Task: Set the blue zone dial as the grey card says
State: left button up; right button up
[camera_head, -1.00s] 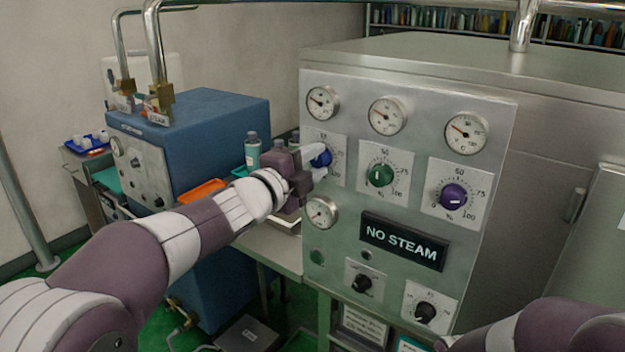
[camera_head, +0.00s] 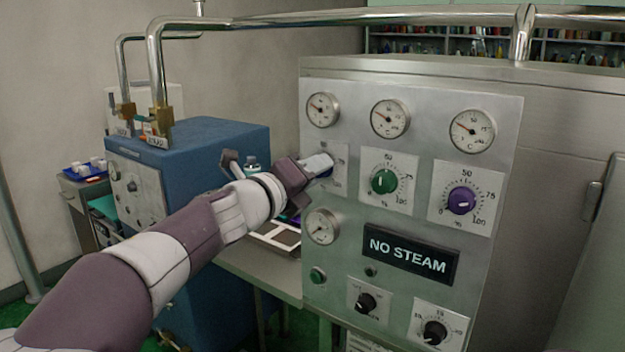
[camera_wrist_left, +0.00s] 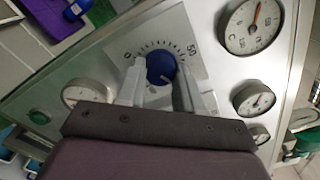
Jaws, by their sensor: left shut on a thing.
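The blue zone dial (camera_wrist_left: 160,67) is a round knob on a white scale plate at the upper left of the steel panel. My left gripper (camera_head: 326,164) is at it and hides most of it in the head view. In the left wrist view the two pale fingers of my left gripper (camera_wrist_left: 160,84) lie on either side of the knob, shut on it. A pale mark on the knob points to the lower right in that view. The scale shows 0 and 50; the rest is partly hidden. I cannot make out a grey card. My right gripper is not in view.
A green dial (camera_head: 384,181) and a purple dial (camera_head: 461,200) sit to the right, with gauges (camera_head: 389,118) above. A blue machine (camera_head: 215,150) stands at left, beneath pipes.

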pick_arm(q)
jog(key=shift+f+m, duration=0.25)
jog(key=shift+m, duration=0.15)
jog(key=o, duration=1)
jog(key=shift+o, duration=0.2)
jog(key=shift+r, duration=0.1)
jog(key=b+v, duration=0.1)
jog(key=v, duration=1.1)
jog(key=shift+s+a, duration=0.15)
jog(key=shift+s, duration=0.15)
